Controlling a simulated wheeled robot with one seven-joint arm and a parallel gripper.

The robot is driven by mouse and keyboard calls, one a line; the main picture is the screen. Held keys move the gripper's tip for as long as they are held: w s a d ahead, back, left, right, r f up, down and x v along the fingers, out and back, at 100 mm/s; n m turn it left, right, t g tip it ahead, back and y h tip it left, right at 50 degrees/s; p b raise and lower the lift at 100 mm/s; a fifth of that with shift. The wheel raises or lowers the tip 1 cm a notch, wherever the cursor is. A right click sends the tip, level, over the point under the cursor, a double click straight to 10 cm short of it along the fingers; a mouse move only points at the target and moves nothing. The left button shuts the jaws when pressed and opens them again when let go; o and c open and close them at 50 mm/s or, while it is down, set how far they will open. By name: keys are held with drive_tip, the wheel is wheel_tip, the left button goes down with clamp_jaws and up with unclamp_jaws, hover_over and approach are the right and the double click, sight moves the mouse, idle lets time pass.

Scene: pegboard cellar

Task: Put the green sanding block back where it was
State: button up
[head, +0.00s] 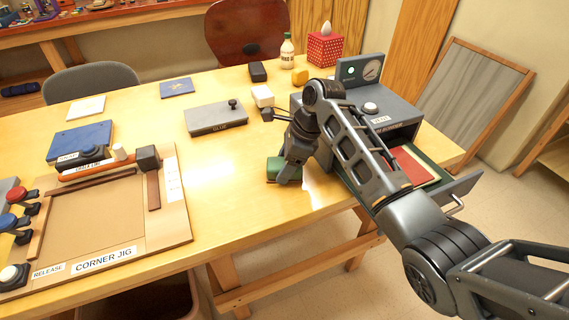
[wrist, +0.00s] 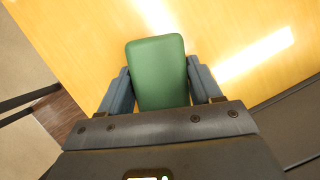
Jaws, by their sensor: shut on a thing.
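The green sanding block (wrist: 158,70) is between the two fingers of my gripper (wrist: 160,88) in the wrist view. The fingers are shut on its two long sides. In the head view the block (head: 276,169) shows partly at the table's front half, beside my gripper (head: 288,178), which covers some of it. The block is at or just above the tabletop; I cannot tell whether it touches.
A grey machine (head: 392,128) with an open drawer stands right of my gripper. Bare tabletop lies between jig and gripper.

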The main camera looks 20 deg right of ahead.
drive_tip(key=o, duration=1)
drive_tip(key=shift+f, duration=0.1)
drive_tip(key=v, duration=1.2)
drive_tip(key=shift+s, duration=0.1)
drive_tip(key=shift+s, duration=0.1)
